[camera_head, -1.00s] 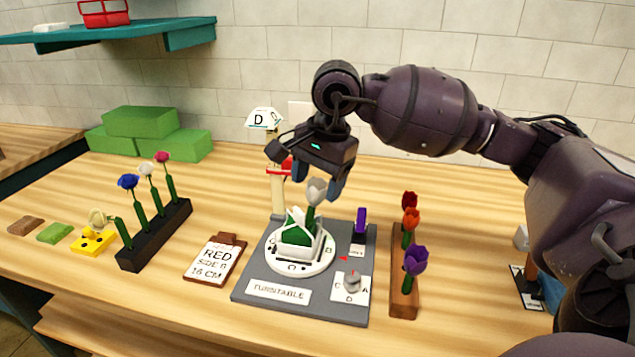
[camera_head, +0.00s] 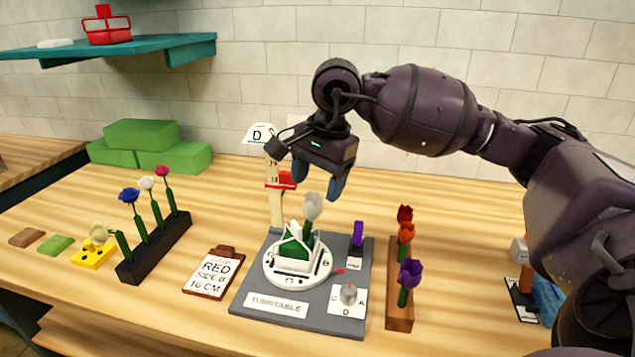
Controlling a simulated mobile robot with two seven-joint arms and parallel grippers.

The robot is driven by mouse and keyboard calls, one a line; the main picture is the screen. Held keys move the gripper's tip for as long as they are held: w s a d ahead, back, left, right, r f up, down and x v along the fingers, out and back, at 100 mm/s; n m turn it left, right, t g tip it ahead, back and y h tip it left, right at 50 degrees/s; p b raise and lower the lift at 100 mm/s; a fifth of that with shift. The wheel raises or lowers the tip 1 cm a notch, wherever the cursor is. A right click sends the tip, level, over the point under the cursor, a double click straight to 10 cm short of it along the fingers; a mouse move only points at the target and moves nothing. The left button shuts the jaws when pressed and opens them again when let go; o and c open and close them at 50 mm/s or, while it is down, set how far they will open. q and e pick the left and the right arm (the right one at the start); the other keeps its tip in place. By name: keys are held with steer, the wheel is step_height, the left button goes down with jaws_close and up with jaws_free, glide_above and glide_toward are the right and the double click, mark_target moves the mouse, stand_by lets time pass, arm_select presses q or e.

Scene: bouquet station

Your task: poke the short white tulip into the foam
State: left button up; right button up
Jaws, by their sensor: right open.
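The white tulip (camera_head: 313,206) stands upright at the green foam (camera_head: 292,249) in the white holder on the round turntable (camera_head: 270,278). Its pale head rises above the holder, and its lower stem is hidden, so I cannot tell how deep it sits. My right gripper (camera_head: 319,187) is open and empty above the tulip, with its blue fingertips pointing down and clear of the flower head. My left gripper is not in view.
A wooden block (camera_head: 400,312) with red, orange and purple flowers stands right of the turntable base (camera_head: 361,270). A dark rack (camera_head: 160,248) of flowers stands left. An order card (camera_head: 213,275) lies between. A measuring post (camera_head: 276,205) stands behind the turntable.

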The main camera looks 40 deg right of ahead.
steer(key=shift+r, duration=0.3)
steer(key=o, duration=0.5)
steer(key=shift+o, duration=0.2)
